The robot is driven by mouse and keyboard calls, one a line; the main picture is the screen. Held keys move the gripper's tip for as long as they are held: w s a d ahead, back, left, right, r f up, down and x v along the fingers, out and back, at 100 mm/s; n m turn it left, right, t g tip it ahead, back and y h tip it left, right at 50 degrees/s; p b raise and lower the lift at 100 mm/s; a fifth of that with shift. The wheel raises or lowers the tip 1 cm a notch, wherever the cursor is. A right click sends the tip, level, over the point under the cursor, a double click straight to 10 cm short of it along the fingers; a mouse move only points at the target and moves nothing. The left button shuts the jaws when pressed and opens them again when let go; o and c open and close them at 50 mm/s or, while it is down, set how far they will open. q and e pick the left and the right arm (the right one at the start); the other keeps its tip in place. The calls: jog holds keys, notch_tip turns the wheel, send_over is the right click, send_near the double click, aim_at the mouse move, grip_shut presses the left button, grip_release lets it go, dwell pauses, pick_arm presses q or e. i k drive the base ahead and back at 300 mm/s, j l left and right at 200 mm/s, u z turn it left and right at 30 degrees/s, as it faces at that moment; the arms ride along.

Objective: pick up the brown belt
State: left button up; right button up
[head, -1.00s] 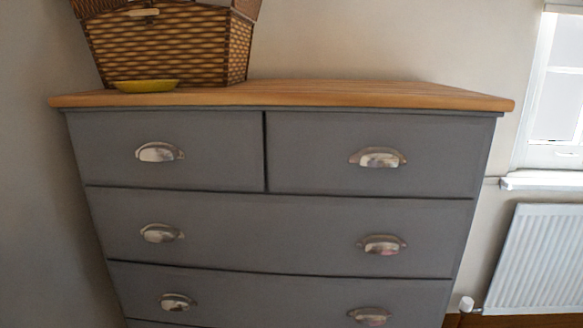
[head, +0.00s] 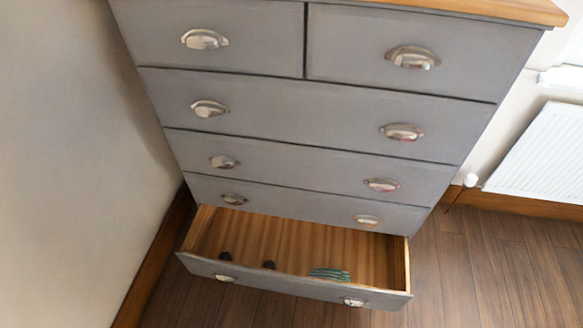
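The bottom drawer (head: 300,243) of a grey chest of drawers (head: 310,113) is open in the head view. Two small dark brown things lie in it: one (head: 225,256) at the left and one (head: 269,264) nearer the middle. They are partly hidden by the drawer front and too small for me to tell whether either is the brown belt. A teal striped thing (head: 328,273) lies to their right. Neither of my grippers is in view.
The drawers above are closed, with metal cup handles (head: 402,132). A wall (head: 60,150) stands close on the left. A white radiator (head: 540,155) is at the right. Wooden floor (head: 480,270) is clear to the right of the open drawer.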

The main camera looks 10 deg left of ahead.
aim_at(267, 264)
jog(key=k+j+z, duration=0.15)
jog(key=k+j, duration=0.35)
jog(key=i+l, duration=0.1)
jog(key=l, duration=0.3)
jog(key=i+l, duration=0.15)
jog(key=l, duration=0.25)
jog(key=l+u, duration=0.4)
jog(key=i+l+u, duration=0.1)
jog(key=l+u, duration=0.65)
jog(key=j+u, duration=0.1)
jog(key=u, duration=0.25)
jog(key=k+l+u, duration=0.6)
jog(key=u, duration=0.15)
jog(key=l, duration=0.1)
